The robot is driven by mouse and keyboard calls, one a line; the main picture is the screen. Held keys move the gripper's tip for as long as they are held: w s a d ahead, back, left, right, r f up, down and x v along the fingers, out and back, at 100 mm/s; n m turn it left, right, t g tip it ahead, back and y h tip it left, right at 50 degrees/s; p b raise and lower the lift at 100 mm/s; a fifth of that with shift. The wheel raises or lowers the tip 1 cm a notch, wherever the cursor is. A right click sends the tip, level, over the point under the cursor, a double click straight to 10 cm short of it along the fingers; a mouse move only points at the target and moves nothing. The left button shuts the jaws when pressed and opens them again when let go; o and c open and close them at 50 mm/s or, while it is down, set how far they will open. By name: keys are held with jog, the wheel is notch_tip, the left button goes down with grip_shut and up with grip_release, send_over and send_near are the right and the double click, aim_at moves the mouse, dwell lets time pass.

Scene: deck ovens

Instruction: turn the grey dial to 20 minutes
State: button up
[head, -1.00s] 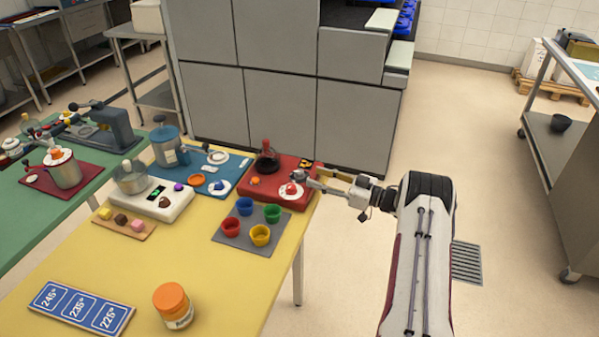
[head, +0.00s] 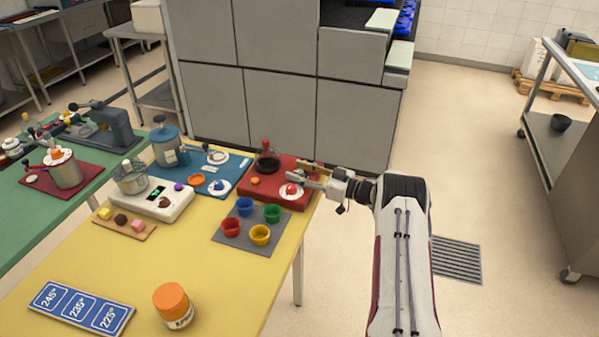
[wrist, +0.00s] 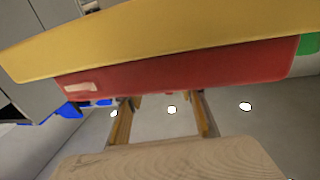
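I cannot pick out a grey dial for certain in either view. My gripper (head: 306,174) is at the right edge of the red board (head: 256,192), at the far right corner of the yellow table. In the head view its fingers look apart. The wrist view shows two tan fingers (wrist: 164,120) set apart, with nothing visible between them. Below them a wood-grained block fills the foreground; I cannot tell what it is. The red board's edge (wrist: 180,75) runs across above the fingers, with a pale label on it.
The board carries a dark flask (head: 267,163) and a white saucer (head: 301,193) with a red item. A grey mat (head: 229,238) with several coloured cups lies nearby. An orange-lidded jar (head: 173,305) stands at the front of the yellow table (head: 215,285).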

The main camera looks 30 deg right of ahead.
grip_shut()
jog(key=shift+w+a+r+m+t+h, duration=0.1)
jog(key=shift+r+m+t+h, duration=0.05)
jog(key=shift+m+t+h, duration=1.3)
jog(key=shift+m+h, duration=0.85)
jog(key=shift+h, duration=0.9)
grip_release()
jog(key=shift+s, duration=0.25)
